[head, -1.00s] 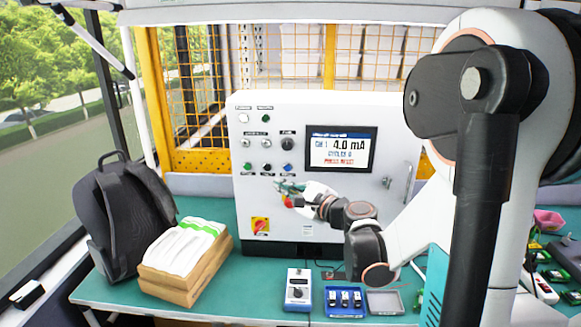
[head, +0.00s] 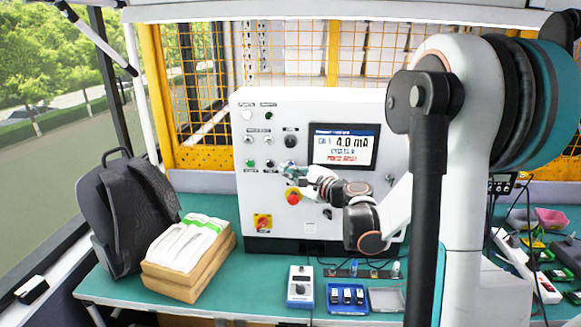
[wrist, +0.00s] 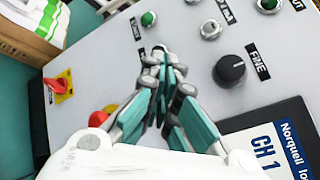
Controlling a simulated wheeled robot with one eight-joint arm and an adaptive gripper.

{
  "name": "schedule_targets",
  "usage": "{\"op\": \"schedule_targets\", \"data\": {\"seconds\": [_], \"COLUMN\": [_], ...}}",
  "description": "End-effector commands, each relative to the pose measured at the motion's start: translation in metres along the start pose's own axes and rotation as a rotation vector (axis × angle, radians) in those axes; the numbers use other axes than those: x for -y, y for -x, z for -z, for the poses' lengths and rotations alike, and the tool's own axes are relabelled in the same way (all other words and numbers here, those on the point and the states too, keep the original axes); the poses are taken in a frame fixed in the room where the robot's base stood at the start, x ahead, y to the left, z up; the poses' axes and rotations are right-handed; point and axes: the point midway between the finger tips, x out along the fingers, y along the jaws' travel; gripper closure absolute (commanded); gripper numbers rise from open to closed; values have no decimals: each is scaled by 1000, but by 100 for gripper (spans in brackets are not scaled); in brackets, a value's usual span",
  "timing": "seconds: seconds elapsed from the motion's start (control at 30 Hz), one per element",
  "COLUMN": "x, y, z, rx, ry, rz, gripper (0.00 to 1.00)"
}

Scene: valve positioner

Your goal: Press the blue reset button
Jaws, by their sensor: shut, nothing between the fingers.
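The white control box (head: 350,215) stands on the bench with buttons and knobs on its left half. My gripper (head: 287,170) is at the right end of the lowest button row, below the black FINE knob (head: 290,141). Its fingers are shut and empty. In the wrist view, the fingertips (wrist: 166,62) point at the panel beside the FINE knob (wrist: 229,69). The blue reset button is not visible in either current view; the fingers cover its place. I cannot tell whether they touch it. The display (head: 344,147) reads 4.0 mA, with a red line below.
A red mushroom button (head: 293,197) sits just below my gripper, also in the wrist view (wrist: 97,118). A red-and-yellow rotary switch (head: 263,222) is lower left. A green button (wrist: 148,19) is near the fingertips. A backpack (head: 125,210) and cardboard box (head: 185,270) stand left.

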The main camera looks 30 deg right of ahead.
Motion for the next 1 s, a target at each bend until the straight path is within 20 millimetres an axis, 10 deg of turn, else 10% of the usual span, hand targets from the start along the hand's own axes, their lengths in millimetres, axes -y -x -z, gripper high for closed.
{"op": "schedule_targets", "data": {"seconds": [1.0], "x": [7], "y": [-10], "z": [7], "rx": [0], "ry": [0], "rz": [0], "gripper": [100]}}
